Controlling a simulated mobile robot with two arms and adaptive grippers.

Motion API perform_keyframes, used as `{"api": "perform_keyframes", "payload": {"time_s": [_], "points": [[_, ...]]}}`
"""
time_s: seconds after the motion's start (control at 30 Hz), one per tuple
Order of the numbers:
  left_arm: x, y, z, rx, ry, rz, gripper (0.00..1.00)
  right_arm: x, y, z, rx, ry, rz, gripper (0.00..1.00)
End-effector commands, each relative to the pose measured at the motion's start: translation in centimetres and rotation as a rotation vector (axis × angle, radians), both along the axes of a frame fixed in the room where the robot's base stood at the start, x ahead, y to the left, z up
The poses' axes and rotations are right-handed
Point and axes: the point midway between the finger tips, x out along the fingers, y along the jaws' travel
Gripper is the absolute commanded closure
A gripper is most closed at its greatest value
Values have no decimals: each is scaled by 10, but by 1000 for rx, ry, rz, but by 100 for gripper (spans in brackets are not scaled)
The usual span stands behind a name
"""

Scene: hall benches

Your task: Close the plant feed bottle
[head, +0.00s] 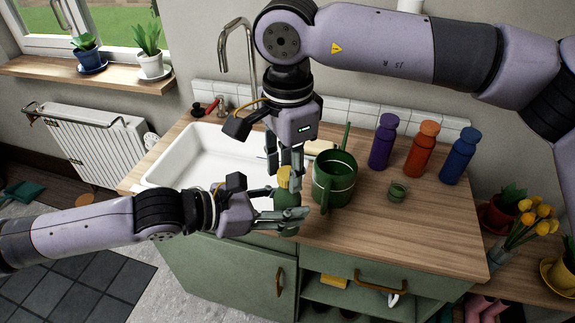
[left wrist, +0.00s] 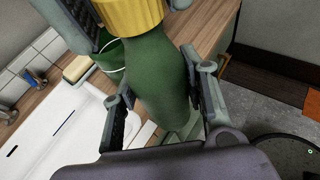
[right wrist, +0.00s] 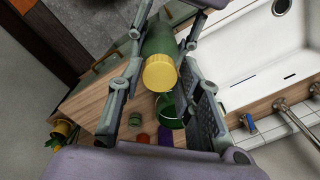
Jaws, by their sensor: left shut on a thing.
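The plant feed bottle (head: 287,199) is green with a yellow cap (head: 284,176), upright at the front of the counter by the sink. My left gripper (head: 288,217) is shut on the bottle's body from the side; the left wrist view shows the bottle (left wrist: 160,75) between its fingers. The cap (left wrist: 130,14) sits at the bottle's top; whether it is tight cannot be told. My right gripper (head: 287,166) points down over the bottle, its fingers apart on either side of the cap, which shows in the right wrist view (right wrist: 160,73).
A green watering can (head: 335,180) stands close to the right of the bottle. A small green cup (head: 397,192) and purple (head: 383,143), orange (head: 421,150) and blue (head: 460,157) bottles stand farther right. The white sink (head: 165,172) and tap (head: 237,50) lie left and behind. The right front counter is clear.

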Motion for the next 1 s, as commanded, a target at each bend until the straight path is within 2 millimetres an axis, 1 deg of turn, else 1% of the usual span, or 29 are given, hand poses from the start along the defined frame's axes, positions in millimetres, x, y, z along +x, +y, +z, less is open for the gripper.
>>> {"api": "perform_keyframes", "payload": {"time_s": [0.03, 0.07, 0.43, 0.63, 0.77, 0.9, 1.0], "points": [[0, 0, 1, -1, -2, 0, 100, 0, 0, 0, 0, 0, 0, 73], [0, 0, 1, -1, -2, 0, 100, 0, 0, 0, 0, 0, 0, 75], [0, 0, 1, -2, -1, -1, 100, 0, 0, 0, 1, -1, 0, 99], [0, 0, 1, -2, -1, -1, 100, 0, 0, 0, 1, -1, -27, 100], [0, -1, 1, -2, -1, -1, 100, 0, 0, 0, 6, 0, -190, 100], [0, -1, 1, -2, -1, -1, 100, 0, 0, 0, 15, 2, -459, 100], [0, -1, 1, -2, -1, -1, 100, 0, 1, 0, 20, 3, -629, 100]]}}
